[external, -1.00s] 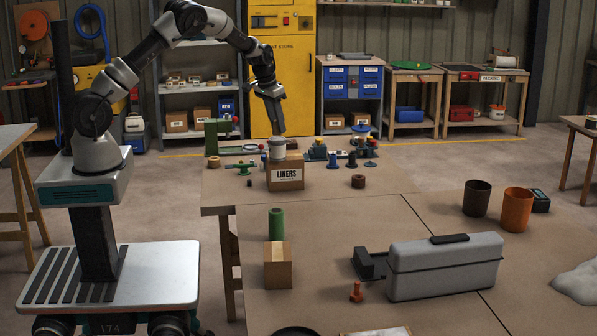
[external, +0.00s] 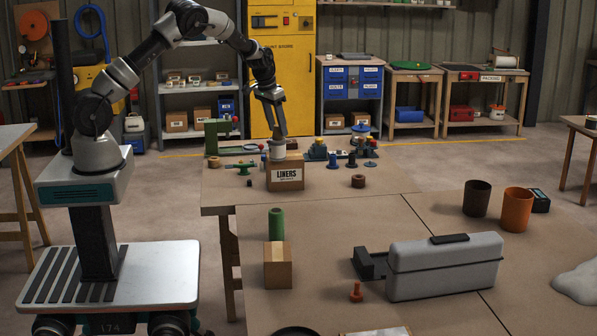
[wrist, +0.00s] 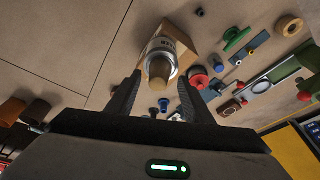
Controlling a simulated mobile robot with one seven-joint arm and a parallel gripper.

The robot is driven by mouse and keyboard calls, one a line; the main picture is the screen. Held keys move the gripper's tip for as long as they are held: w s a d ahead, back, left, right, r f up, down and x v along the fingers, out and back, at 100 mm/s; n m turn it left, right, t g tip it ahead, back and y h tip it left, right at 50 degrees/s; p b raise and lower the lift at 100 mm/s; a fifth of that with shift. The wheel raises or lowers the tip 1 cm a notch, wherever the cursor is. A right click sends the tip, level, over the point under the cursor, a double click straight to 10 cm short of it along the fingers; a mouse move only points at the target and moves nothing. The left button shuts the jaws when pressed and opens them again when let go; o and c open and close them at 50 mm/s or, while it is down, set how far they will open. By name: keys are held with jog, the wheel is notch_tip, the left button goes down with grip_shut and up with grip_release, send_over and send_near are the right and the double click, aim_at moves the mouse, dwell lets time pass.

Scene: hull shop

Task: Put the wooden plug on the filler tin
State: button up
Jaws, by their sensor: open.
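The filler tin (external: 277,152), pale with a printed label, stands upright on the cardboard box marked LINERS (external: 286,177). In the wrist view the tin (wrist: 162,46) is seen from above, with the tan wooden plug (wrist: 159,68) at its top, roughly centred. The plug looks seated on the tin, though its underside is hidden. My gripper (external: 277,134) is open just above the tin. In the wrist view its fingers stand apart on either side of the plug, with visible gaps and nothing held.
Several small fittings, a green stand (external: 213,137) and a brown ring (external: 358,181) lie around the box. A green cylinder (external: 276,224), a wooden block (external: 278,266) and a grey case (external: 445,266) are nearer.

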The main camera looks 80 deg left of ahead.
jog(key=v, duration=1.1)
jog(key=shift+r, duration=0.3)
jog(key=shift+s+d, duration=0.1)
jog(key=shift+d, duration=0.1)
jog(key=s+d+r+m+t+h, duration=0.1)
jog(key=s+d+r, duration=0.3)
jog(key=d, duration=0.3)
jog(key=s+d+r, duration=0.3)
jog(key=d+r, duration=0.1)
jog(key=d, duration=0.4)
jog(key=s+d+r+m+t+h, duration=0.1)
jog(key=s+d+r, duration=0.3)
jog(key=d, duration=0.3)
jog(key=s+d+f+m+t, duration=0.1)
jog(key=s+d+f+m, duration=0.1)
jog(key=s+d, duration=1)
jog(key=s+m, duration=0.1)
jog(key=s, duration=0.2)
jog(key=shift+s+y, duration=0.2)
jog(key=shift+y, duration=0.1)
